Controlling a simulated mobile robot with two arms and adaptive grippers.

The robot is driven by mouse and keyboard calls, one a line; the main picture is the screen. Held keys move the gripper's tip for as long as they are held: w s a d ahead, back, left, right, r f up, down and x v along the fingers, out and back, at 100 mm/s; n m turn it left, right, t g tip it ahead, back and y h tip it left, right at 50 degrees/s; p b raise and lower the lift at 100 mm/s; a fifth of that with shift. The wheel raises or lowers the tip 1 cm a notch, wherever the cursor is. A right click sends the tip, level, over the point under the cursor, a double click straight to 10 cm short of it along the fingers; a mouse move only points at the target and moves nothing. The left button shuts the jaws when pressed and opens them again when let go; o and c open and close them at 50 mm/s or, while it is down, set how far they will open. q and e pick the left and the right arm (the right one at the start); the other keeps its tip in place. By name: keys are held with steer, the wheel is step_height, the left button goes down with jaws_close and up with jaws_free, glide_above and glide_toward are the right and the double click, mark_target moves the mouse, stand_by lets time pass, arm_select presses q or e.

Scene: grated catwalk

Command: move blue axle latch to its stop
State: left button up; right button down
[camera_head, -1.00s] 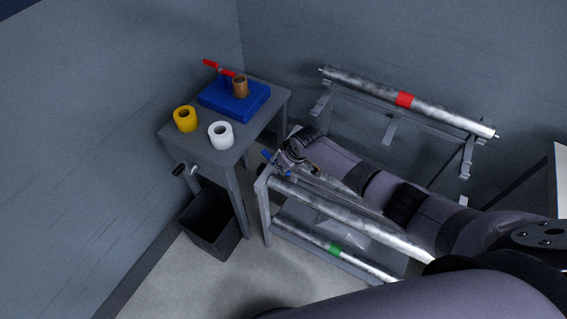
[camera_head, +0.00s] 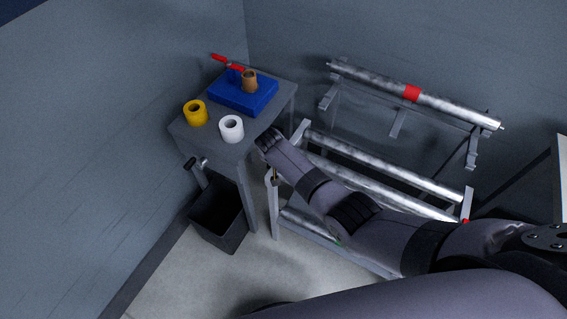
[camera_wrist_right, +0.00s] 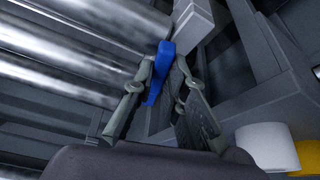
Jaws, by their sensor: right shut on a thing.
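The blue axle latch (camera_wrist_right: 158,72) shows in the right wrist view between the fingers of my right gripper (camera_wrist_right: 163,82). The gripper is shut on it, next to a light grey block of the rack. In the head view my right arm reaches to the left end of the rack (camera_head: 274,215). There the wrist hides the latch and most of the gripper. Metal axles (camera_head: 381,166) lie on the rack, and they show large at the left of the wrist view (camera_wrist_right: 75,45). The latch's stop cannot be made out. My left gripper is not in view.
A grey table (camera_head: 215,152) stands just left of the rack with a yellow roll (camera_head: 195,114), a white roll (camera_head: 232,129) and a blue block (camera_head: 243,95). A dark bin (camera_head: 219,219) is below. A red-banded axle (camera_head: 440,104) rests behind.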

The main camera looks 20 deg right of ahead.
steer(key=shift+w+a+f+m+g+h+b, duration=0.25)
steer(key=shift+a+m+b, duration=0.25)
steer(key=shift+m+b, duration=0.4)
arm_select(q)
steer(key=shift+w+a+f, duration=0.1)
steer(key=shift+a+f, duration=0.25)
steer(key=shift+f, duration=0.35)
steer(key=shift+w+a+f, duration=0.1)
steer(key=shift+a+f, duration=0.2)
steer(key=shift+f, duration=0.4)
arm_select(e)
steer(key=shift+w+a+r+m+h, duration=0.15)
steer(key=shift+w+a+m+h, duration=0.1)
steer(key=shift+m, duration=0.45)
arm_select(q)
steer(key=shift+b, duration=0.3)
arm_select(e)
steer(key=shift+r, duration=0.1)
steer(key=c, duration=1.6)
jaws_free()
steer(key=shift+g, duration=0.25)
steer(key=v, duration=0.7)
steer(key=shift+r, duration=0.2)
